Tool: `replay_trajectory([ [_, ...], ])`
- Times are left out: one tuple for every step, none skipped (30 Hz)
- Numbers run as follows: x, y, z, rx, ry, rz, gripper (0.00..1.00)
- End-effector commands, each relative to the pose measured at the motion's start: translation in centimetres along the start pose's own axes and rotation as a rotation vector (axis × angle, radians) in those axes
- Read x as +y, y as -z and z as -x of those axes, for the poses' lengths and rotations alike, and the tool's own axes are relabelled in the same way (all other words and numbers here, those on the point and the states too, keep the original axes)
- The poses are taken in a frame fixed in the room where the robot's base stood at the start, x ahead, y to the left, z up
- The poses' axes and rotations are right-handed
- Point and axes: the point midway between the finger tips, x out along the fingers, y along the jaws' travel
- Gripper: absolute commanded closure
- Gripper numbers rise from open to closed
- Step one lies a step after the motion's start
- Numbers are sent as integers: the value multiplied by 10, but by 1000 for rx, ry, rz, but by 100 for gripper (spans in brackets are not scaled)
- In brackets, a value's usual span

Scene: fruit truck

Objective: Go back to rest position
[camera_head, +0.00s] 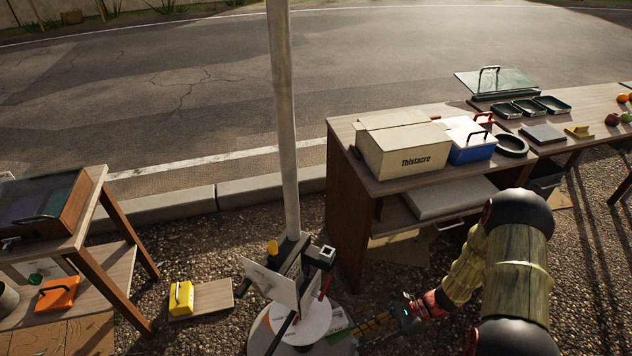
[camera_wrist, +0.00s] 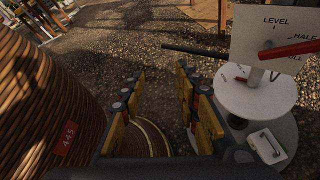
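My gripper (camera_head: 355,330) is at the end of my arm, low beside the white round base (camera_head: 310,318) of the pole. In the wrist view its two yellow and black fingers (camera_wrist: 160,78) stand apart with nothing between their tips but gravel behind. A ribbed brown round thing (camera_wrist: 45,100) with a red "445" label is close on the left. Part of a round rimmed thing (camera_wrist: 150,135) shows below, between the fingers.
A wooden table (camera_head: 350,125) at right bears a "Thistacre" box (camera_head: 405,150), a blue-and-white cooler (camera_head: 468,140), dark trays (camera_head: 530,106) and fruit (camera_head: 613,119). A metal pole (camera_head: 284,120) rises in the middle. At left are a shelf (camera_head: 95,190) and a yellow case (camera_head: 181,298). The road behind is clear.

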Motion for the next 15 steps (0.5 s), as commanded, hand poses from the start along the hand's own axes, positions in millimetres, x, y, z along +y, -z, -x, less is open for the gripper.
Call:
replay_trajectory([
  [9, -13, 12, 62, -27, 85, 68],
  [14, -19, 17, 97, -46, 133, 68],
  [21, -26, 25, 143, -69, 196, 68],
  [26, -31, 31, 176, -87, 242, 68],
  [31, -36, 37, 209, -104, 287, 68],
  [38, -43, 45, 254, -128, 347, 68],
  [42, -48, 51, 285, -144, 390, 68],
  [47, -54, 57, 319, -161, 434, 68],
  [53, -61, 65, 361, -182, 489, 68],
  [57, -66, 70, 392, -199, 531, 68],
  [61, -71, 76, 425, -215, 571, 68],
  [66, -78, 84, 466, -236, 624, 68],
  [70, -84, 90, 498, -251, 663, 68],
  [74, -89, 95, 529, -265, 701, 68],
  [79, -96, 102, 570, -285, 750, 68],
])
